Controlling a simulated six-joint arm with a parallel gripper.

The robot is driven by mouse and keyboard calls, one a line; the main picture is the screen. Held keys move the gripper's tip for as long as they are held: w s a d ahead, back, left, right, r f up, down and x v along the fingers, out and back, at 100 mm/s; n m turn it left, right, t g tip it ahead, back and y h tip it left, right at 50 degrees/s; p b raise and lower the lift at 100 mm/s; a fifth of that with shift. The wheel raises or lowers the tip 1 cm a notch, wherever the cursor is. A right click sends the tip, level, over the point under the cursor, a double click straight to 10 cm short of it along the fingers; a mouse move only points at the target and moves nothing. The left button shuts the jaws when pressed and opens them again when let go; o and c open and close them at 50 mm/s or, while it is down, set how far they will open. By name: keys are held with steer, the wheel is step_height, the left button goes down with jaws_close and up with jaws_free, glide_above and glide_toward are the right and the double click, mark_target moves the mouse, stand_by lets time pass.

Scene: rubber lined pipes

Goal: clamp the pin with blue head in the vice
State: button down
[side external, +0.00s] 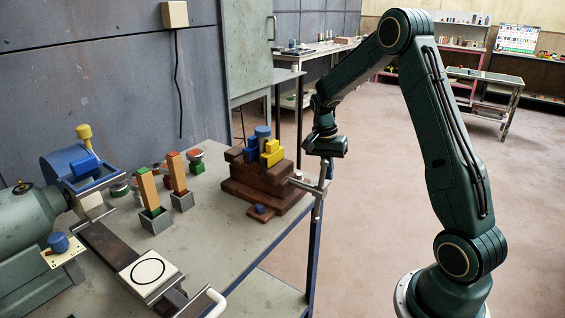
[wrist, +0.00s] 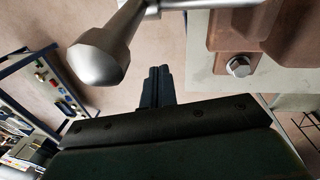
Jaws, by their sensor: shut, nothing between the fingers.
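The vice (side external: 265,188) is a brown stepped block at the table's right end, with yellow pieces (side external: 272,155) on top. A blue cylinder (side external: 262,132), which looks like the pin's head, stands upright among the upper blocks. Its lower part is hidden, and I cannot tell whether it is clamped. A grey metal handle bar (side external: 318,205) sticks out at the vice's right side; its knobbed end (wrist: 98,58) is large in the wrist view. My gripper (wrist: 158,72) is shut and empty, close beside the handle. Contact with the handle cannot be told.
A brown lug with a bolt (wrist: 238,67) sits at the vice's foot. Left on the table (side external: 215,235) are upright orange blocks (side external: 148,190) in grey holders and a green machine (side external: 30,225). Open floor lies right of the table, around my arm.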

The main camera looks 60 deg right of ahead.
step_height(320, 180, up, 10)
steer(key=w, duration=0.2)
steer(key=s+a+r+n+t, duration=0.1)
steer(key=s+a+r+n, duration=0.3)
steer(key=a, duration=0.3)
steer(key=s+a+r+n+t, duration=0.2)
steer(key=s+a+r+n, duration=0.2)
steer(key=a, duration=0.3)
steer(key=shift+s+a+r+t+h, duration=0.2)
steer(key=shift+s+r+t+h, duration=0.15)
steer(key=shift+r, duration=0.3)
steer(key=shift+w, duration=0.15)
steer(key=w+f+n, duration=0.1)
steer(key=n, duration=0.8)
steer(key=w+d+f+n+g, duration=0.1)
steer(key=n, duration=0.9)
steer(key=w+f+n, duration=0.1)
steer(key=n, duration=0.8)
steer(key=shift+w+d+f+n+g, duration=0.15)
steer(key=shift+f+n+g, duration=0.05)
steer(key=shift+n+g, duration=0.1)
steer(key=shift+f, duration=0.1)
